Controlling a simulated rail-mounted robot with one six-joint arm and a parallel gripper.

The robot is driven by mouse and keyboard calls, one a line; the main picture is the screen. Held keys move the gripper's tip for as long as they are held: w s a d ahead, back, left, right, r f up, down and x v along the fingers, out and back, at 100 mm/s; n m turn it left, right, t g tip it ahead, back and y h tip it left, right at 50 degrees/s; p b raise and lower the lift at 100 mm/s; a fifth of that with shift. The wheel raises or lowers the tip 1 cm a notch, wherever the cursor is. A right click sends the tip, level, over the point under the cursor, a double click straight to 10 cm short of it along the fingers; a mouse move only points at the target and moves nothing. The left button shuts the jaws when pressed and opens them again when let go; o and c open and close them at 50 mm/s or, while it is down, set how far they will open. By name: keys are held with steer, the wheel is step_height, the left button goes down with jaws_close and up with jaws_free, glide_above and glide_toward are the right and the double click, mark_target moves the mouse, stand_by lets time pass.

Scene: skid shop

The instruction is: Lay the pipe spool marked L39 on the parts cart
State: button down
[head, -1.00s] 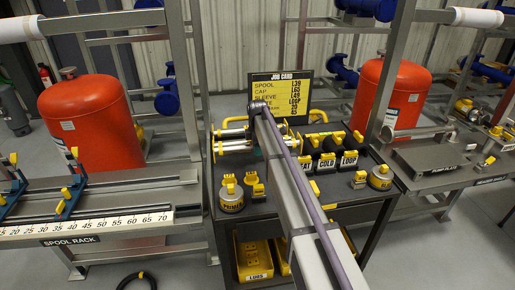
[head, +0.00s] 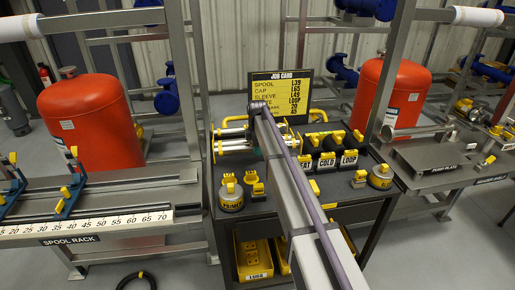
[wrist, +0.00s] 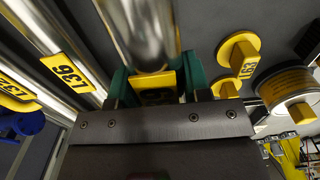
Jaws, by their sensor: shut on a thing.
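My gripper (wrist: 157,82) has green fingers shut on a shiny metal pipe spool (wrist: 142,32) with a yellow tag between them. The tag's marking is too dark to read in the wrist view. Spools tagged L36 (wrist: 72,72) and L32 (wrist: 16,86) lie to its left, roughly parallel to it. I cannot tell whether the held spool touches the cart.
The job card (head: 281,92) at the cart's back lists spool L39. Black sleeves (head: 328,160), a yellow-topped tin (head: 231,195) and another tin (head: 381,177) stand on the cart. The spool rack (head: 100,227) is left, a pump plate (head: 435,158) right.

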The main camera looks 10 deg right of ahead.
mark_target(258, 162)
steer(key=shift+f+b, duration=1.15)
steer(key=shift+b, duration=0.05)
steer(key=shift+f+b, duration=0.7)
steer(key=shift+f, duration=0.1)
steer(key=shift+f+b, duration=0.2)
steer(key=shift+b, duration=0.1)
